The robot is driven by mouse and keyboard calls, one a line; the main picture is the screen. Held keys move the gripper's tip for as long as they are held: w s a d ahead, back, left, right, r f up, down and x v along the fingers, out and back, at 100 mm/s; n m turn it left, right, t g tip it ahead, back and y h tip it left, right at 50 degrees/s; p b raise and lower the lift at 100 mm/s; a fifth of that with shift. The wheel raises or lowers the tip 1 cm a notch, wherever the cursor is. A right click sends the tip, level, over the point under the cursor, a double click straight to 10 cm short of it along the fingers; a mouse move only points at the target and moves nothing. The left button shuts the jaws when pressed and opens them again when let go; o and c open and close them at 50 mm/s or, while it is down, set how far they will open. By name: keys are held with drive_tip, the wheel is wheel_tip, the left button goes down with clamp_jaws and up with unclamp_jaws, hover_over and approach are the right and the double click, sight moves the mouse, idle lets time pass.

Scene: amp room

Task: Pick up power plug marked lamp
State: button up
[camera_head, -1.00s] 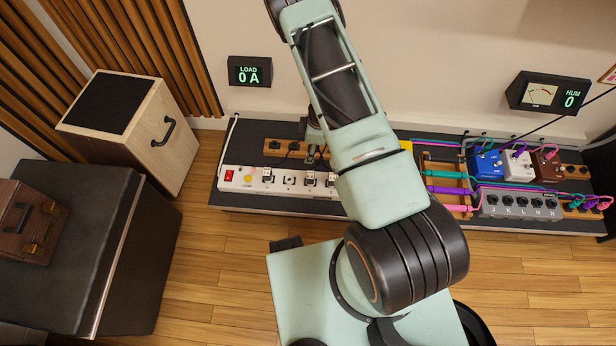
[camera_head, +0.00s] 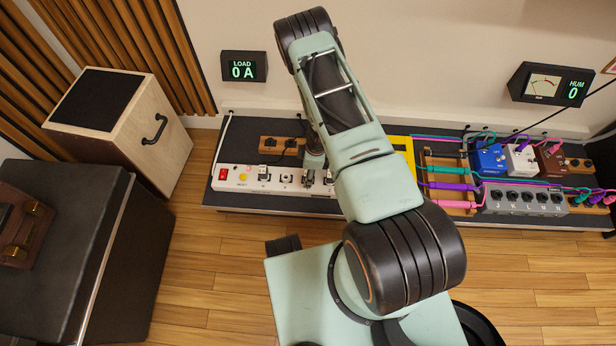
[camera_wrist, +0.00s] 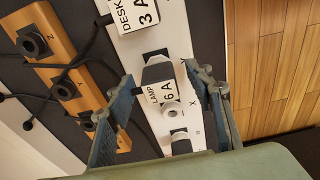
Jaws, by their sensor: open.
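The power plug marked LAMP 6A (camera_wrist: 162,88) is a white and dark block seated in the white power strip (camera_wrist: 143,45). In the wrist view my gripper (camera_wrist: 159,76) is open, with one blue-padded finger on each side of the lamp plug. I cannot tell whether either finger touches it. In the head view my gripper (camera_head: 315,160) is over the power strip (camera_head: 222,186), and my arm hides part of the strip.
A plug marked DESK 3A (camera_wrist: 135,14) sits just beyond the lamp plug. A wooden block (camera_wrist: 48,43) with sockets marked Z and Y and black cables lies to the left. Pedals (camera_head: 488,160) stand at the right. The load display (camera_head: 244,66) reads 0 A.

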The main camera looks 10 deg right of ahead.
drive_tip(key=shift+a+f, duration=0.1)
drive_tip(key=shift+f, duration=0.6)
drive_tip(key=shift+c, duration=0.3)
drive_tip(key=c, duration=1.2)
drive_tip(key=shift+r, duration=0.15)
